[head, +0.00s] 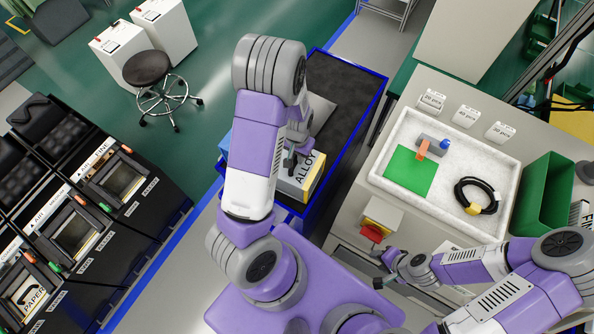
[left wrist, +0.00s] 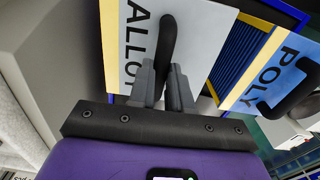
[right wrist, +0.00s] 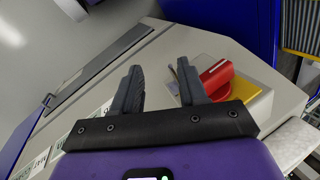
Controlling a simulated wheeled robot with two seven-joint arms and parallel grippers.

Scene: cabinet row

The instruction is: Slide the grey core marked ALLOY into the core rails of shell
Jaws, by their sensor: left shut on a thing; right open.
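The grey core marked ALLOY (head: 299,187) is in the blue-rimmed cart (head: 370,95), partly hidden by my left arm. My left gripper (head: 290,160) is above it. In the left wrist view my left gripper (left wrist: 163,85) is shut on the black handle of the ALLOY core (left wrist: 133,55). A blue core marked POLY (left wrist: 283,75) is beside it. My right gripper (head: 384,270) is open and empty near a red switch (head: 372,232); its fingers (right wrist: 160,85) show apart in the right wrist view. Black bays stand at left; one holds a core marked PAPER (head: 32,298). Which bay is the shell I cannot tell.
Two other bays (head: 118,180) (head: 75,233) show open fronts with a pale interior. A white tray (head: 395,150) with a green card and a black cable is on the right bench. A stool (head: 148,68) stands at the back. Green and grey floor lies between bays and cart.

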